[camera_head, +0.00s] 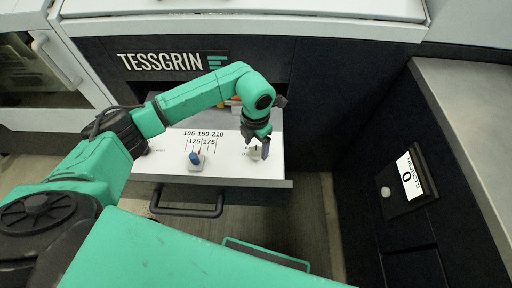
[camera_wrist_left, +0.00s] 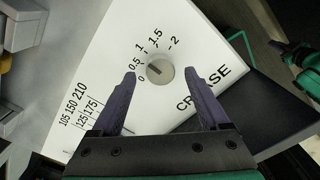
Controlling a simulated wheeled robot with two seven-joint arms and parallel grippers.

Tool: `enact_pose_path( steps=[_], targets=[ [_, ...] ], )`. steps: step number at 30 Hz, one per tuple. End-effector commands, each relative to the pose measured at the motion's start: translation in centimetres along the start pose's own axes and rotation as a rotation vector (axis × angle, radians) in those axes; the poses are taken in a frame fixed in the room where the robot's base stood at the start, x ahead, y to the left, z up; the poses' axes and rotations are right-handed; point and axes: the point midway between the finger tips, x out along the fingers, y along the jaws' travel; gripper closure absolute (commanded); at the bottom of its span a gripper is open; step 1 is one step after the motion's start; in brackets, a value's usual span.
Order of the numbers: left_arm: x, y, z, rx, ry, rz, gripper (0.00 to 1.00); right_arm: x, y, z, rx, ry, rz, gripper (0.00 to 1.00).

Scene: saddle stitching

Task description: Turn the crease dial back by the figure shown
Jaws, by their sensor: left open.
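The crease dial (camera_wrist_left: 160,70) is a round light knob with a dark pointer mark, on a white panel printed CREASE. Its scale runs 0, 0.5, 1, 1.5, 2, and the mark points up and left, near 0.5. My left gripper (camera_wrist_left: 160,75) is open, with one dark finger on each side of the dial; I cannot tell if either touches it. In the head view my left gripper (camera_head: 260,150) hangs over the right end of the panel and partly hides the dial. At the right edge of the wrist view is a green and dark arm part, too unclear to read as a gripper.
A blue-topped slider knob (camera_head: 195,160) sits left of the dial under the marks 105 to 210. The white panel (camera_head: 225,172) is a pulled-out drawer with a dark handle (camera_head: 188,210). A REJECTS display (camera_head: 408,178) at right reads 0.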

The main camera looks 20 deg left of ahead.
Motion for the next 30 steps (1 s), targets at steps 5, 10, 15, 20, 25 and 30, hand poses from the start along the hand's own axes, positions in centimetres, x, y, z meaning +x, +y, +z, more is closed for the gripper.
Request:
enact_pose_path(
  steps=[5, 10, 15, 20, 25, 30],
  targets=[
    [-5.3, 0.0, 0.2, 0.001, -0.008, 0.002, 0.22, 0.2, 0.0, 0.0, 0.0, 0.0, -0.001, 1.0],
    [-10.0, 0.0, 0.1, 0.001, -0.006, 0.003, 0.22, 0.4, -0.1, 0.0, 0.0, 0.0, -0.001, 1.0],
    [-12.3, 0.0, 0.0, -0.001, -0.004, 0.001, 0.22, 0.5, -0.1, 0.0, 0.0, 0.0, -0.001, 1.0],
    [-12.6, 0.0, 0.0, -0.001, -0.002, 0.0, 0.22, 0.4, -0.1, 0.0, 0.001, 0.0, -0.001, 1.0],
    [-12.6, 0.0, 0.0, -0.001, -0.002, 0.0, 0.22, 0.4, -0.1, 0.0, 0.001, 0.0, -0.001, 1.0],
    [-12.5, 0.0, 0.0, -0.001, -0.002, 0.0, 0.22, 0.4, -0.1, 0.0, 0.001, 0.0, -0.001, 1.0]
  ],
)
